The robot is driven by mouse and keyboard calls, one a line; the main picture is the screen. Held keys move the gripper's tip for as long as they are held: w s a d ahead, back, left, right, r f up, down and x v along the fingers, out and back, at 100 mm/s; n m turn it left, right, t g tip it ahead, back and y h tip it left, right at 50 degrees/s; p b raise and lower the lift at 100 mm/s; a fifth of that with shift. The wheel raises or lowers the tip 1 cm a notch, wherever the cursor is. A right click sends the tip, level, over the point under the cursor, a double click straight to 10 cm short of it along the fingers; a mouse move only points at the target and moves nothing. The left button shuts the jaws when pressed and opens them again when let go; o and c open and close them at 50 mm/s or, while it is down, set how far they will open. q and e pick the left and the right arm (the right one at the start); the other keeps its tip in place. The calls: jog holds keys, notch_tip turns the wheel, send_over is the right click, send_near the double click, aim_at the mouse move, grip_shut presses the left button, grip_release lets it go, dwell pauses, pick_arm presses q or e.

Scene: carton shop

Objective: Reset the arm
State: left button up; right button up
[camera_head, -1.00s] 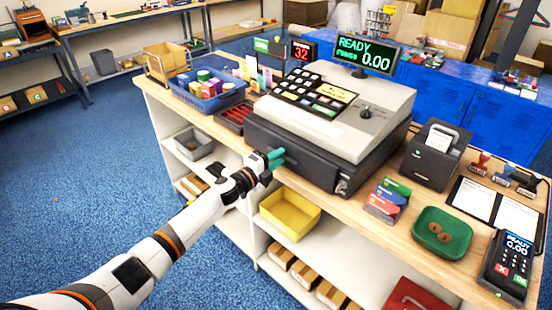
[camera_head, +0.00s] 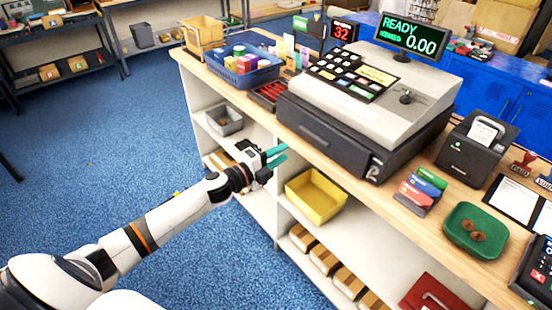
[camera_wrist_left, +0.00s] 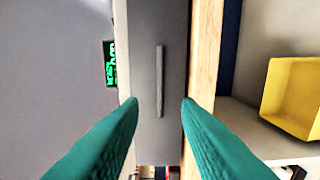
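My left arm comes in from the left in the head view. My left gripper (camera_head: 278,158) has teal fingers and is in front of the counter, below the cash register's drawer. In the left wrist view the two fingers (camera_wrist_left: 160,105) stand apart with nothing between them. Beyond them is the grey drawer front with its long handle (camera_wrist_left: 160,80), and it looks closed. The cash register (camera_head: 370,100) stands on the counter and its display (camera_head: 412,37) reads READY 0.00. My right gripper is not in view.
The wooden counter (camera_head: 425,208) carries a blue bin (camera_head: 243,80), a card holder (camera_head: 420,190), a receipt printer (camera_head: 478,148) and a green tray (camera_head: 485,245). A yellow bin (camera_head: 318,198) sits on the shelf below. The blue floor at left is clear.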

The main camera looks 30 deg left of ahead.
pick_arm(q)
jog(key=shift+s+a, duration=0.15)
jog(key=shift+s, duration=0.3)
jog(key=s+a+f+n+g+y, duration=0.1)
jog(key=s+a+f+n+y, duration=0.15)
jog(key=f, duration=0.45)
jog(key=s+a+f+n+g+y, duration=0.1)
jog(key=f+n, duration=0.2)
jog(key=f, duration=0.4)
jog(key=s+a+f+n+g+y, duration=0.1)
jog(key=s+f+n+y, duration=0.15)
jog(key=f, duration=0.55)
jog(key=s+f+n+g+y, duration=0.1)
jog(key=s+f+n+g, duration=0.35)
jog(key=s+f, duration=0.85)
jog(key=s+d+f+n+g, duration=0.2)
jog(key=s+f, duration=0.4)
jog(key=s, duration=0.4)
jog(key=s+d+f+n+g, duration=0.3)
jog(key=s+d+f, duration=0.2)
jog(key=s, duration=0.6)
jog(key=s+d+f+n+g, duration=0.2)
jog(key=s+f, duration=0.5)
jog(key=s, duration=0.4)
jog(key=shift+d+f+g, duration=0.3)
jog(key=shift+d+g, duration=0.25)
jog(key=shift+d, duration=0.3)
jog(key=shift+s+n, duration=0.1)
jog(key=shift+n, duration=0.15)
